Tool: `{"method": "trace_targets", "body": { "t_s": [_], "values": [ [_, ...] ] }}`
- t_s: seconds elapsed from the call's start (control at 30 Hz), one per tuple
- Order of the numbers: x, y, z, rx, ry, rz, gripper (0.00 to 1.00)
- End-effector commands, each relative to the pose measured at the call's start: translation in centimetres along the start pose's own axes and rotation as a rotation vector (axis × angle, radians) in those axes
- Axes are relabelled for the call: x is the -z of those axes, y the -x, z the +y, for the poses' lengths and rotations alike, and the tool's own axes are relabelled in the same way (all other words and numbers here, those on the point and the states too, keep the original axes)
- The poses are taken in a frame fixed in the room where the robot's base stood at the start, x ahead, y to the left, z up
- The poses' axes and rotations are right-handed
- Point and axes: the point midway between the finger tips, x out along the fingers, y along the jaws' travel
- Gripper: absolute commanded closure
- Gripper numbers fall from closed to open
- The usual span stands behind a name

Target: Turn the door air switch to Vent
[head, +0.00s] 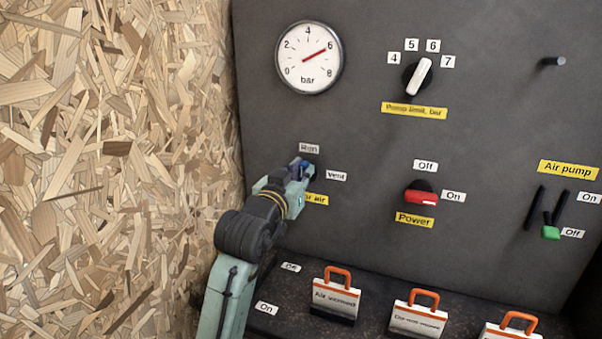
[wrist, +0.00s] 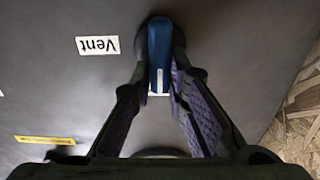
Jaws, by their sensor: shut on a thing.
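The door air switch is a blue bar handle on a dark round base, on the grey panel. In the wrist view, the handle (wrist: 159,48) stands upright between the fingers, its white-marked end toward the picture's bottom. In the head view, the switch (head: 304,164) is mostly hidden by my gripper (head: 297,178). My gripper, also in the wrist view (wrist: 160,85), is shut on the handle. The Run label (head: 309,148) is above the switch and the Vent label (head: 337,176) to its right. Vent (wrist: 98,45) appears upside down in the wrist view. The handle looks aimed toward Run.
A gauge (head: 309,58) and a pump limit knob (head: 418,77) are above. The red power switch (head: 422,197) is to the right. Tagged orange-handled items (head: 336,299) stand along the lower ledge. A chipboard wall (head: 110,150) is close on the left.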

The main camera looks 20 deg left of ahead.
Motion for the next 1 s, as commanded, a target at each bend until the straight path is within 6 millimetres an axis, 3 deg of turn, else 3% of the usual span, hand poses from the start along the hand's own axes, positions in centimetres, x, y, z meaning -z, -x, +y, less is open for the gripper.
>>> {"method": "trace_targets", "body": {
  "t_s": [0.37,1.0],
  "values": [
    [-0.6,0.0,0.4,-0.002,-0.183,0.0,1.0],
    [-1.1,0.0,1.3,-0.001,-0.783,-0.001,1.0]
  ]
}}
